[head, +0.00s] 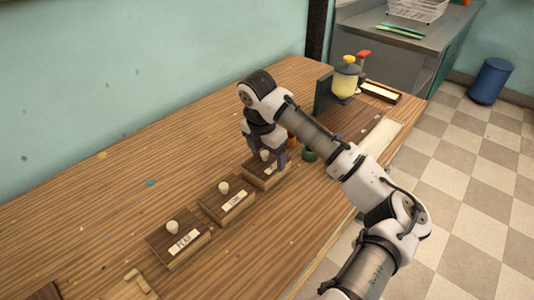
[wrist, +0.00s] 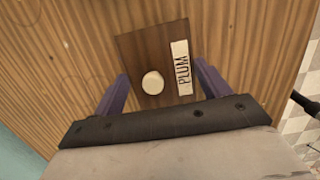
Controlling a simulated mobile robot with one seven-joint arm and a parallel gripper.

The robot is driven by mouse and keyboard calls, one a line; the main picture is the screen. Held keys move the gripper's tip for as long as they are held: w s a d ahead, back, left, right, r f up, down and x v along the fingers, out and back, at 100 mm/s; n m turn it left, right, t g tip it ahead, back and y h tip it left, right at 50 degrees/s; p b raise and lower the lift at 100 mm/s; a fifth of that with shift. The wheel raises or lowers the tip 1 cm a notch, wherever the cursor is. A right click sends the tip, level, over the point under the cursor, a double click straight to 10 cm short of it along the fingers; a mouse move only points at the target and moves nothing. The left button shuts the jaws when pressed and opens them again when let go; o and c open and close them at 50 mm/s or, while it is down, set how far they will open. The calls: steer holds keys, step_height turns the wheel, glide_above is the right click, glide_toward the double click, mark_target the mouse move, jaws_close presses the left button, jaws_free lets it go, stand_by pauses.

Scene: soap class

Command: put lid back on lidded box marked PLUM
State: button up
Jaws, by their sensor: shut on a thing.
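The dark brown lid (wrist: 150,50) has a round cream knob (wrist: 152,82). A white PLUM label (wrist: 182,68) shows beside the knob in the wrist view. My gripper (wrist: 162,69) has its purple fingers on two opposite sides of the lid, shut on it. In the head view, my gripper (head: 266,157) is at the PLUM box (head: 262,181), the far one of three boxes in a row. The lid is at the top of this box. I cannot tell whether it is fully seated, and the fingers hide part of it.
The LIME box (head: 226,204) and the PEAR box (head: 178,245), both with knobbed lids, stand nearer along the wooden table (head: 120,190). A green round thing (head: 309,155) is just right of my gripper. A yellow dispenser (head: 345,80) stands at the far end. The table's left side is mostly clear.

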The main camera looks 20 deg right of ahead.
steer(key=shift+f, duration=0.25)
stand_by(0.3)
steer(key=o, duration=1)
steer(key=shift+o, duration=0.2)
steer(key=shift+r+p, duration=2.9)
steer(key=shift+r, duration=0.65)
steer(key=shift+c, duration=0.3)
jaws_close()
